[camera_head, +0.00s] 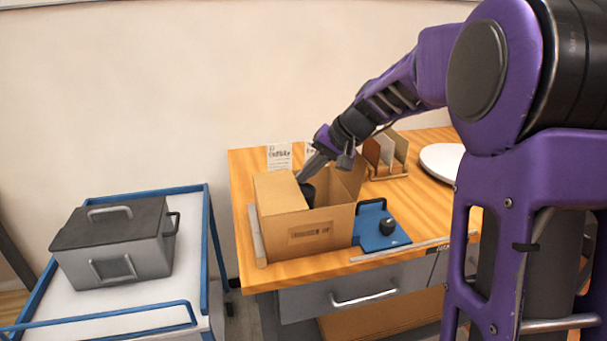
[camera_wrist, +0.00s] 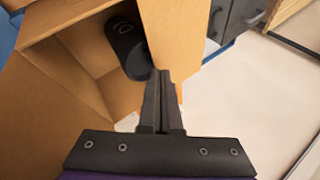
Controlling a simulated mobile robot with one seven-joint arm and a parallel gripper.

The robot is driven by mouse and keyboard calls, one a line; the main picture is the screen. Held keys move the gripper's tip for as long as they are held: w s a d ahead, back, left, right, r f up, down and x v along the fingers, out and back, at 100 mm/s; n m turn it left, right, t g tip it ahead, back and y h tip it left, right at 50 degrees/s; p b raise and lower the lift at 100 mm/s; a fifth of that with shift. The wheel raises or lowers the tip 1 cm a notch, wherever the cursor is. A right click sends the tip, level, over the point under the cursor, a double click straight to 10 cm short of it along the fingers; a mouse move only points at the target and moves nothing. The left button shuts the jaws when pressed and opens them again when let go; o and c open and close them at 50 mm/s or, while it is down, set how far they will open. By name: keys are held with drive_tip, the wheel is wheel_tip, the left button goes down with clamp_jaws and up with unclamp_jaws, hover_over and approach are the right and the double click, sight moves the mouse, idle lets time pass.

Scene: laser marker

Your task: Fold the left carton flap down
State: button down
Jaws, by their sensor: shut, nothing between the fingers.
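The open cardboard carton (camera_head: 310,236) stands at the left end of the wooden table. Its left flap (camera_head: 278,193) slants inward over the left part of the opening; how flat it lies is hard to tell. In the wrist view the flap (camera_wrist: 187,40) is the tan panel just beyond my fingers. The right flap (camera_head: 350,178) stands up. My gripper (camera_head: 302,179) is shut and empty, with its tips by the left flap's inner edge; contact cannot be told. It also shows in the wrist view (camera_wrist: 161,75). A black cylinder (camera_head: 308,194) is inside the carton, seen in the wrist view too (camera_wrist: 127,47).
A blue plate with a black knob (camera_head: 388,226) sits right of the carton. Behind are a rack of panels (camera_head: 386,155) and a white round object (camera_head: 441,160). A blue-railed cart with a grey toolbox (camera_head: 113,250) stands left. A printed card (camera_head: 279,156) is behind the carton.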

drive_tip(key=shift+f, duration=0.2)
idle(0.6)
drive_tip(key=shift+a+f, duration=0.1)
drive_tip(key=shift+a, duration=0.05)
drive_tip(key=shift+s+a+f+b, duration=0.15)
drive_tip(key=shift+a+b, duration=0.2)
drive_tip(key=shift+a, duration=0.15)
